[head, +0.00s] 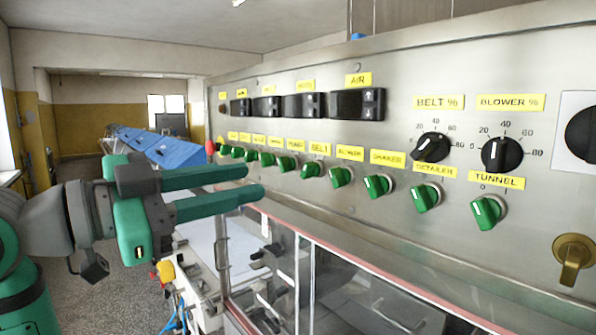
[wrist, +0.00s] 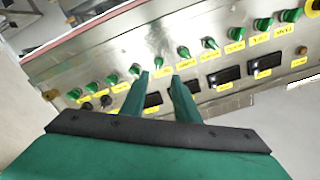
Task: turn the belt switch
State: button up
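The belt switch (head: 311,170) is a green rotary knob in a row of like knobs on the steel panel, below the yellow BELT label (head: 320,148). My gripper (head: 256,181) is open and empty in the head view, its two green fingers pointing right towards the panel, left of the belt switch in the picture. In the wrist view the panel is upside down. There a green knob (wrist: 158,62), apparently the belt switch, lies ahead of the gap between my fingertips (wrist: 160,76). The labels are too small to read surely there. I see no contact.
The blower knob (head: 341,177) and the pump knob (head: 287,164) flank the belt switch closely. A black BELT % dial (head: 432,147) sits higher up, to the right. Dark displays (head: 357,104) are above the row. A glass cover with a red edge (head: 375,272) juts out below.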

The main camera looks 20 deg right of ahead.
aim_at(305, 170)
jog(key=x, duration=1)
jog(key=shift+d+r, duration=0.15)
jog(key=shift+d, duration=0.3)
jog(key=shift+s+a, duration=0.1)
jog(key=c, duration=0.6)
jog(key=shift+s, duration=0.1)
grip_shut()
